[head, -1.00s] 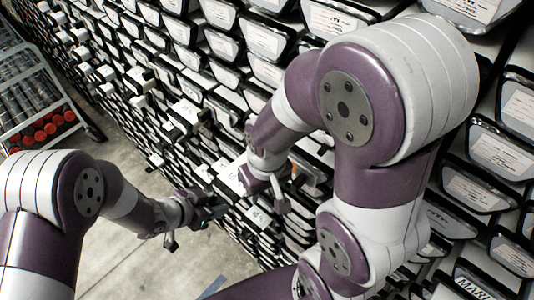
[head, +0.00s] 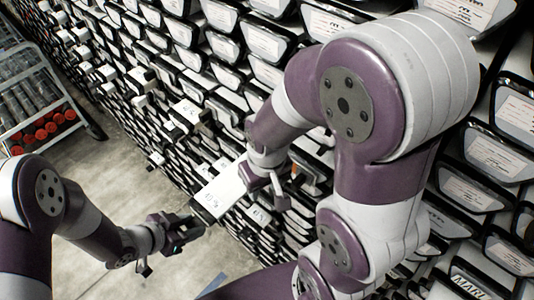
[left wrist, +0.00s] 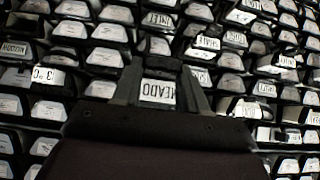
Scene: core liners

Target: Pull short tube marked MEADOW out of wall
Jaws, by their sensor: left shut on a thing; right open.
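The short tube (head: 222,192) is a pale, white-topped box-like piece that sticks well out of the wall of liners. The tube's inner end is hidden at the wall by my right arm. My right gripper (head: 268,186) is open close to the wall, beside the tube.
The wall (head: 260,70) is packed with dark-rimmed, labelled liner ends, some sticking out. A wheeled rack (head: 40,95) with grey and red-ended tubes stands at the far left. The concrete floor (head: 130,190) is clear in front of the wall.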

